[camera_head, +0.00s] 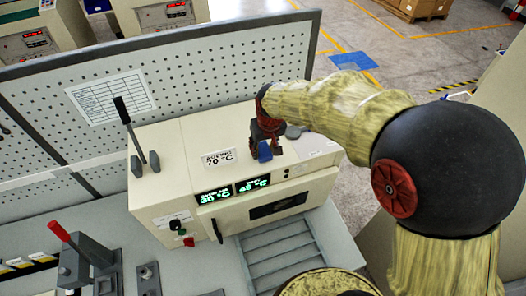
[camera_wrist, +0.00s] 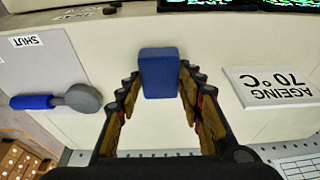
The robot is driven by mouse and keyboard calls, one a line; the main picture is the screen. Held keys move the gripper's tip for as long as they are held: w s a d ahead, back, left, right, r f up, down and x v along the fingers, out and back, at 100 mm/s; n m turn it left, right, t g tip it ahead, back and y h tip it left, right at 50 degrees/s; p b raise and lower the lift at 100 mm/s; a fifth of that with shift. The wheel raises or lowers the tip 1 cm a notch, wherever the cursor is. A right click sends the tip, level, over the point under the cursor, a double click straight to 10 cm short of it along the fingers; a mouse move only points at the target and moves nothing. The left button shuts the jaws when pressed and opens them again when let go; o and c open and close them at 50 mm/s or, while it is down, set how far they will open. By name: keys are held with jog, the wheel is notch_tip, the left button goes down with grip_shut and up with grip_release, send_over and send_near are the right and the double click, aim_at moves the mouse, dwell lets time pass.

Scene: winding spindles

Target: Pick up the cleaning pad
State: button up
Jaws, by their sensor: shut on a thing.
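The cleaning pad (camera_wrist: 159,73) is a small blue block. In the wrist view it sits between the two fingertips of my gripper (camera_wrist: 159,86), which is shut on it. In the head view the blue pad (camera_head: 264,151) shows at the lower end of my gripper (camera_head: 267,140), over the top of the cream machine (camera_head: 190,150). I cannot tell whether the pad touches the machine top. Part of the pad is hidden by the fingers.
A label reading "AGEING 70°C" (camera_head: 217,158) is on the machine top. A black lever (camera_head: 129,124) stands at the machine's left. A perforated panel (camera_head: 190,70) rises behind.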

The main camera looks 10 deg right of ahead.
aim_at(262, 147)
jog(key=shift+r, duration=0.4)
notch_tip(262, 147, up, 2)
jog(key=shift+r+b, duration=0.1)
jog(key=shift+b, duration=0.6)
jog(key=s+r+b, duration=0.3)
jog(key=s+r, duration=0.7)
jog(key=s, duration=0.4)
jog(key=shift+d, duration=0.15)
